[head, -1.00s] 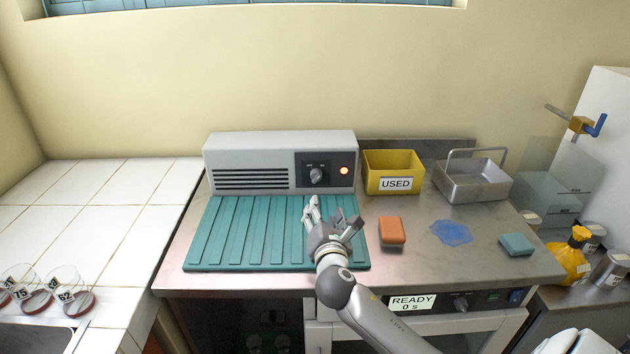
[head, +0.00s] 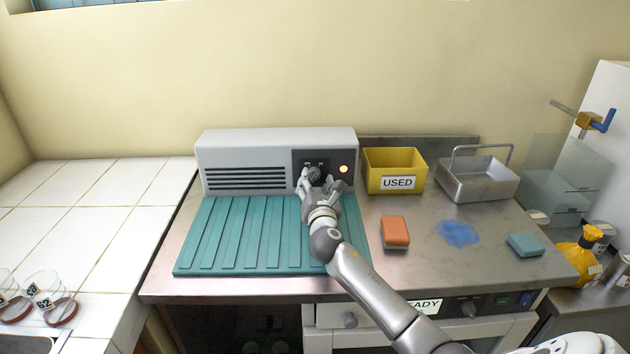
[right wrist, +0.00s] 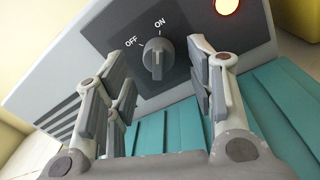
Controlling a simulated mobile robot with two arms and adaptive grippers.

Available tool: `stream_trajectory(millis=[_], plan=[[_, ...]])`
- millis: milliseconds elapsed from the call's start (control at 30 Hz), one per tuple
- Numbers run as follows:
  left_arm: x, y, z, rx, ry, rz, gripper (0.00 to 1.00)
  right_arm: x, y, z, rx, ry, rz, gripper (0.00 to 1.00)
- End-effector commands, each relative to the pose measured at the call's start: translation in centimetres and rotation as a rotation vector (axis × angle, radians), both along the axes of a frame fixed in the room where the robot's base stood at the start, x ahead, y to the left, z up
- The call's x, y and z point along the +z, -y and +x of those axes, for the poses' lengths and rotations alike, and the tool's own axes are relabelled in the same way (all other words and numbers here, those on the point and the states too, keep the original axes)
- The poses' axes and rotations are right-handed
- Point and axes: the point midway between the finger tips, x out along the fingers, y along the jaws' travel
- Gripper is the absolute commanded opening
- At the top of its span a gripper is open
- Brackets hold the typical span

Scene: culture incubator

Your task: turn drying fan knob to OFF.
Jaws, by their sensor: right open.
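The drying fan (head: 230,150) is a grey box with side slots, standing at the back of the counter. Its dark panel has a knob (head: 314,174) and a lit orange lamp (head: 343,169). In the right wrist view the knob (right wrist: 157,58) has a raised grip, roughly upright and towards ON; OFF is printed to the left. My right gripper (head: 322,184) is open in front of the panel, with its fingers spread on either side of the knob in the picture. I see no clear contact. My left gripper is not in view.
A teal ribbed mat (head: 250,235) lies below the fan. To the right are a yellow USED bin (head: 394,161), a metal basket (head: 476,185), an orange sponge (head: 395,232), a blue cloth (head: 457,233) and a teal sponge (head: 524,245). Dishes stand at far left.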

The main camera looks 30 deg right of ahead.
Motion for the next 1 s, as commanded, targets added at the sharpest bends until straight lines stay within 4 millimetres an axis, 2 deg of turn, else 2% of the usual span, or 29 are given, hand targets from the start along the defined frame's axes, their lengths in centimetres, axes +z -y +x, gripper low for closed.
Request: stream_trajectory(millis=[200,567,900,933,1000], plan=[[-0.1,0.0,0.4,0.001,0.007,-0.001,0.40,0.0,0.8,1.5,0.000,0.000,0.001,0.50],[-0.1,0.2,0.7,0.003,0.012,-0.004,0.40,0.0,0.9,1.8,0.001,0.001,0.001,0.50],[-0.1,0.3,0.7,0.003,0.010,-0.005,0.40,0.0,0.9,1.8,0.001,0.001,0.001,0.08],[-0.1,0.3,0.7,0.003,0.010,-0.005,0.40,0.0,0.9,1.8,0.000,0.000,0.001,0.05],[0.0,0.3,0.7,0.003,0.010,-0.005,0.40,0.0,0.9,1.8,0.000,-0.001,0.000,0.05]])
